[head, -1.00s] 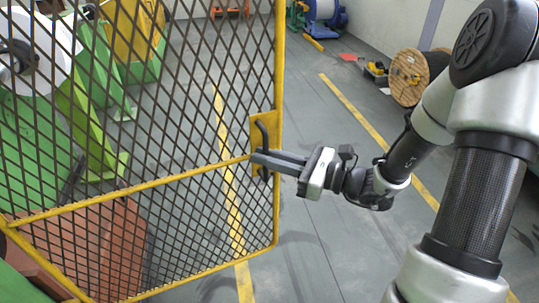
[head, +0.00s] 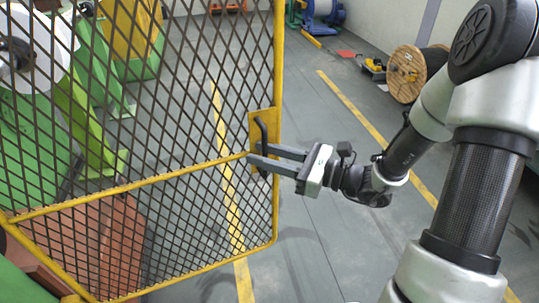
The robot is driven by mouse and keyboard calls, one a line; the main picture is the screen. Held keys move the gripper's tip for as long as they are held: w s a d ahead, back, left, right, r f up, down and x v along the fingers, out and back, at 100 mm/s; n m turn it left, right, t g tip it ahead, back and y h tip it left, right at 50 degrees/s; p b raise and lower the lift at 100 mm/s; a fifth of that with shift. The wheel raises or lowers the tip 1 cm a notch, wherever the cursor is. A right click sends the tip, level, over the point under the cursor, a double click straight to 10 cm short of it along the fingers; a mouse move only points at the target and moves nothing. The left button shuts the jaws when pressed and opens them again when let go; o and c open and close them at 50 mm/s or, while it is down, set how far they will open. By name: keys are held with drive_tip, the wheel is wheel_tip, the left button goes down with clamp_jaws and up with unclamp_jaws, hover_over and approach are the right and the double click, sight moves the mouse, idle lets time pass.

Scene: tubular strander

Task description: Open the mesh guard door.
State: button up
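The mesh guard door (head: 160,178) fills the left of the head view, a yellow frame with dark diamond mesh. Its free edge is the yellow upright near the middle, with open floor beyond it. A dark bar handle (head: 262,134) stands on a yellow plate at that edge. My gripper (head: 256,155) reaches in from the right at the handle's lower part. Its two fingers are spread apart, with a gap between them. The fingertips overlap the handle in the picture; I cannot tell whether they touch it.
Green machine parts (head: 95,110) and a white reel (head: 32,55) show behind the mesh. A wooden cable reel (head: 412,72) stands at the back right. The grey floor with yellow lines is clear around the door's free edge.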

drive_tip(key=shift+d, duration=0.15)
drive_tip(key=v, duration=1.7)
drive_tip(key=shift+d, duration=0.1)
